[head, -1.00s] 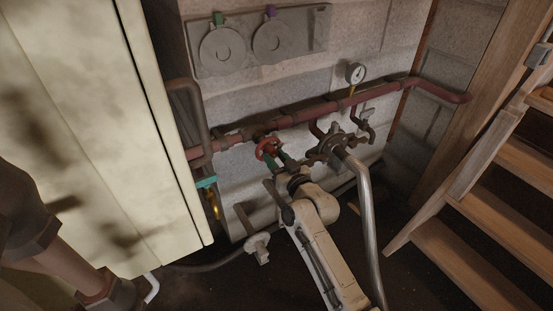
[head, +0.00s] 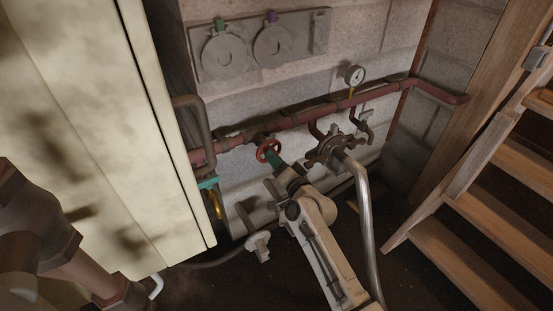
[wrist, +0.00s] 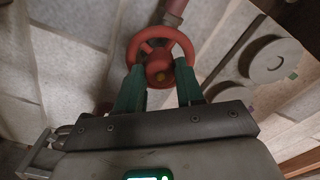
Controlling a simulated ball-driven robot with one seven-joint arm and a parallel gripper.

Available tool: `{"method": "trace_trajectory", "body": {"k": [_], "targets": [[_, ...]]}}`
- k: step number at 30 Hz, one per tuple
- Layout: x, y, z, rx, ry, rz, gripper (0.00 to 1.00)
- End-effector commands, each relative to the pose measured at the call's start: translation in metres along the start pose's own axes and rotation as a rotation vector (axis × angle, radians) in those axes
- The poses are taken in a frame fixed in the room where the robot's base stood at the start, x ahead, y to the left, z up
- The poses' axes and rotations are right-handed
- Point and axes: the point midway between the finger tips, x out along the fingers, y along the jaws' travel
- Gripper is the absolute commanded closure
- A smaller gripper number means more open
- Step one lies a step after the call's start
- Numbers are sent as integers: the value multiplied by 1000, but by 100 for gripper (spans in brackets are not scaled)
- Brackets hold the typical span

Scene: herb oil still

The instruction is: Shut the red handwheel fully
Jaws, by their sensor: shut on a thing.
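The red handwheel (head: 268,150) sits on the dark red pipe along the block wall, left of centre in the head view. The fingertips are partly hidden by the rim. How far the wheel is turned cannot be told.
A dark round valve (head: 331,149) and a silver pipe (head: 364,230) stand just right of my arm. A gauge (head: 354,75) is above. A pale cabinet (head: 95,130) blocks the left, and wooden stairs (head: 470,240) the right. A teal-handled tap (head: 208,183) is lower left.

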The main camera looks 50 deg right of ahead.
Motion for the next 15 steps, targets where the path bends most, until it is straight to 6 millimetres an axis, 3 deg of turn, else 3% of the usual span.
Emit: {"method": "trace_trajectory", "body": {"k": [15], "targets": [[0, -2, -2, 491, 1, 1, 94]]}}
